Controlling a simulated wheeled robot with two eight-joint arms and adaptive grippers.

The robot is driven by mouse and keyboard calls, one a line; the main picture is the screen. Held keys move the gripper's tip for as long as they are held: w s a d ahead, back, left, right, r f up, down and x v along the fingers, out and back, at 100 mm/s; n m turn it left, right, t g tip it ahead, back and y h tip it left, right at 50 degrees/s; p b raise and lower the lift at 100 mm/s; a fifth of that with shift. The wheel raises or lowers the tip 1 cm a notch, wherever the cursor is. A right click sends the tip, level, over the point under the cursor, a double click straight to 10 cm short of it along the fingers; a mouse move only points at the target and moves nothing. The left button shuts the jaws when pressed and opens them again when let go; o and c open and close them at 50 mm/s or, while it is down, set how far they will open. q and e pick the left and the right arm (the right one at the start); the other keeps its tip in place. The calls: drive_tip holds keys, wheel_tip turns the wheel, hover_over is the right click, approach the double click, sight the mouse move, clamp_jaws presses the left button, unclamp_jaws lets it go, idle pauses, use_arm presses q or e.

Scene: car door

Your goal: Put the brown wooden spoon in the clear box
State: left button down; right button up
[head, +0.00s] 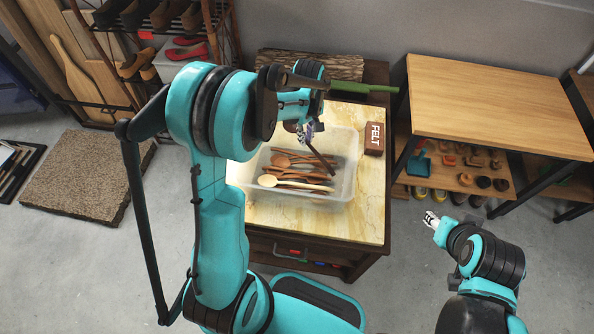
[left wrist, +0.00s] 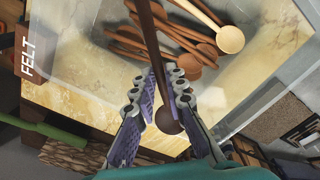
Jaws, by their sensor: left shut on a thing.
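My left gripper (head: 308,131) is over the clear box (head: 346,192), shut on a dark brown wooden spoon (head: 321,157). In the left wrist view the spoon (left wrist: 150,40) runs between the fingers (left wrist: 165,92), its round bowl close to them and its handle reaching out over the box. Several brown spoons and a pale wooden spoon (head: 268,181) lie inside the box. I cannot tell whether the held spoon touches them. My right gripper (head: 431,219) is away to the right, over the floor; its finger opening is too small to judge.
The box stands on a yellow marble-topped table (head: 262,212). A brown FELT block (head: 375,138) sits to its right. A green long object (head: 362,88) and a bark-like log (head: 310,64) are behind. A wooden shelf unit (head: 490,105) stands at right, a shoe rack (head: 150,50) at left.

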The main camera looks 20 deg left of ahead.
sight(296, 160)
use_arm(q)
drive_tip(key=a+f+n+b, duration=0.1)
drive_tip(key=f+n, duration=0.2)
drive_tip(key=f, duration=0.1)
drive_tip(key=a+f+n+b, duration=0.1)
drive_tip(key=f+n, duration=0.2)
drive_tip(key=f, duration=0.1)
drive_tip(key=w+a+f+n, duration=0.1)
drive_tip(key=f+n, duration=0.2)
drive_tip(key=f, duration=0.1)
drive_tip(key=shift+a+f+b, duration=0.1)
drive_tip(key=shift+a+b, duration=0.3)
drive_tip(key=shift+w+f, duration=0.1)
drive_tip(key=shift+f, duration=0.25)
drive_tip(key=shift+f, duration=0.15)
drive_tip(key=c, duration=1.6)
unclamp_jaws()
drive_tip(key=shift+o, duration=0.2)
